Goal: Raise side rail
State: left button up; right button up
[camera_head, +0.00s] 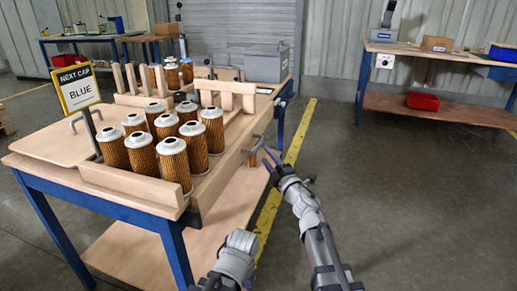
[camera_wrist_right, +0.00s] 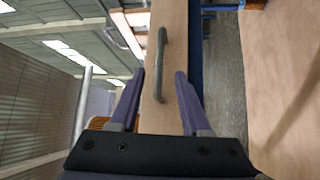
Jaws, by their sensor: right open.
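The side rail (camera_wrist_right: 176,60) is a long pale wooden board, with a grey bar handle (camera_wrist_right: 161,65) on its face in the right wrist view. In the head view the handle (camera_head: 256,146) shows at the right edge of the bench, beside the filter cartridges. My right gripper (camera_head: 270,160) is open just to the right of the handle. In the right wrist view its two purple fingers (camera_wrist_right: 157,82) stand apart on either side of the board, with the handle ahead between them. I cannot tell whether either finger touches the wood. My left gripper is out of view.
Several orange-brown filter cartridges (camera_head: 173,160) with white caps stand on the bench behind a low wooden front board (camera_head: 130,184). A "NEXT CAP BLUE" sign (camera_head: 75,88) stands at the left. Open floor (camera_head: 365,190) lies right of the bench.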

aim_at(259, 144)
jog(key=p+x, duration=0.1)
jog(key=x, duration=0.6)
jog(key=shift+w+a, duration=0.1)
jog(key=shift+w, duration=0.15)
grip_shut()
dwell(1.1)
